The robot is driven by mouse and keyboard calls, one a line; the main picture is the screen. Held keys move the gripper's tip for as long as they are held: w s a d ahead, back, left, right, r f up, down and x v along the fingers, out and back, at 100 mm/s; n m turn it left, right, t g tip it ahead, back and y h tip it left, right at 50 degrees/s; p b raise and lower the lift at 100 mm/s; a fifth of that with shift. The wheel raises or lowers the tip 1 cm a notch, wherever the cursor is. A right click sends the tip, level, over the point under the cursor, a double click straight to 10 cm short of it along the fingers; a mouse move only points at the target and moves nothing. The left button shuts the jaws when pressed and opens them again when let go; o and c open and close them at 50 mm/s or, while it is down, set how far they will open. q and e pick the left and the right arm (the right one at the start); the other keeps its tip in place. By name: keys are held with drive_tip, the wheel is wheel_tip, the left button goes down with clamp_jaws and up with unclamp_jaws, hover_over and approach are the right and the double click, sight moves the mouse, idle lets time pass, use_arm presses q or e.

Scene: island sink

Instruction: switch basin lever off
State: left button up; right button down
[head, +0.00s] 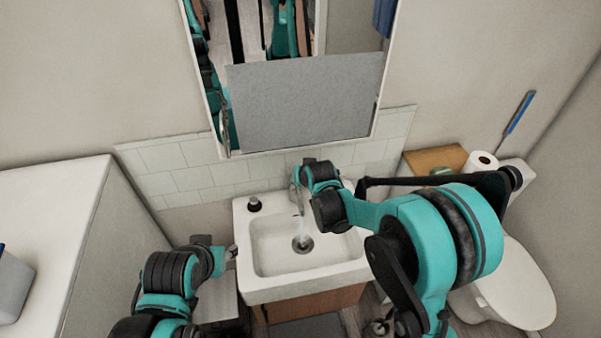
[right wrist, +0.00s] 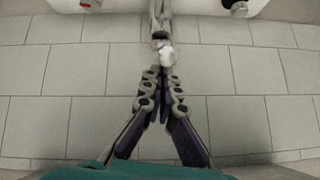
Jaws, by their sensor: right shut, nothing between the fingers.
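The white basin (head: 262,235) stands against the tiled wall in the head view. A faint whitish stream, seemingly water, runs from the tap (head: 299,197) towards the dark drain (head: 303,244). In the right wrist view the metal tap (right wrist: 161,30) lies just ahead of my right gripper (right wrist: 160,72), which is shut and empty. Its tips are at or very near a pale part at the tap's end, perhaps the lever; contact is unclear. My right arm hides this gripper in the head view. My left gripper (head: 232,254) is beside the basin's left edge; its fingers are too small to judge.
A white counter (head: 48,215) is at the left. The toilet (head: 515,285) and a paper roll (head: 482,163) are at the right.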

drive_tip(key=s+f+t+b, duration=0.1)
drive_tip(key=b, duration=0.1)
drive_tip(key=f+t+b, duration=0.1)
drive_tip(key=b, duration=0.2)
drive_tip(key=s+f+t+b, duration=0.1)
drive_tip(key=b, duration=0.2)
drive_tip(key=shift+s+d+f+y, duration=0.3)
drive_tip(key=shift+y, duration=0.1)
drive_tip(key=shift+s+f+t+b, duration=0.15)
drive_tip(key=shift+t+b, duration=0.15)
drive_tip(key=shift+b, duration=0.15)
drive_tip(key=shift+s+f, duration=0.15)
drive_tip(key=shift+s, duration=0.1)
wheel_tip(320, 180, up, 5)
drive_tip(key=p, duration=0.3)
drive_tip(key=d+f+p+v, duration=0.1)
drive_tip(key=p+v, duration=0.1)
drive_tip(key=v, duration=0.7)
drive_tip(key=shift+s, duration=0.15)
